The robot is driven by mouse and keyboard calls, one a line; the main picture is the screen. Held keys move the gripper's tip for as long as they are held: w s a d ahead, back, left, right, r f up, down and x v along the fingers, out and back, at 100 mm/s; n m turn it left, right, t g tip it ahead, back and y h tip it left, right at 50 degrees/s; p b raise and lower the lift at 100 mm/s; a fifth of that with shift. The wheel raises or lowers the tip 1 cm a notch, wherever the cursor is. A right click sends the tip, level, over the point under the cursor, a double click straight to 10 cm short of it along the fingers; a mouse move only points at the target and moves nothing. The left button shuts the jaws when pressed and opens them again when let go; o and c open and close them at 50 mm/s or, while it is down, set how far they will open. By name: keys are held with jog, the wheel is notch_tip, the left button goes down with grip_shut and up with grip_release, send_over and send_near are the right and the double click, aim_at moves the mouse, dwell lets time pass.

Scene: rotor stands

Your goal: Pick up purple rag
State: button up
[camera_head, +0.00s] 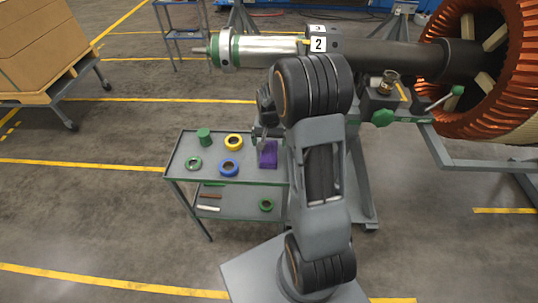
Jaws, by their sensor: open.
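The purple rag (268,155) lies near the right end of the grey cart's top shelf (214,172). It looks like a small folded piece of cloth. My gripper (266,132) is open and sits close to the rag's far edge, just above it in the picture. My arm hides part of the gripper and the area to the right of the rag. I cannot tell whether the gripper touches the rag.
A rotor shaft (385,57) on a stand is behind. Boxes on a wheeled pallet (45,95) stand left; floor between is clear.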

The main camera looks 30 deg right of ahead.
aim_at(269, 150)
jog(key=shift+s+a+f, duration=0.1)
jog(key=shift+f, duration=1.25)
jog(key=shift+s+a+f, duration=0.1)
jog(key=shift+f, duration=1.2)
jog(key=shift+c, duration=0.5)
jog(key=c, duration=0.9)
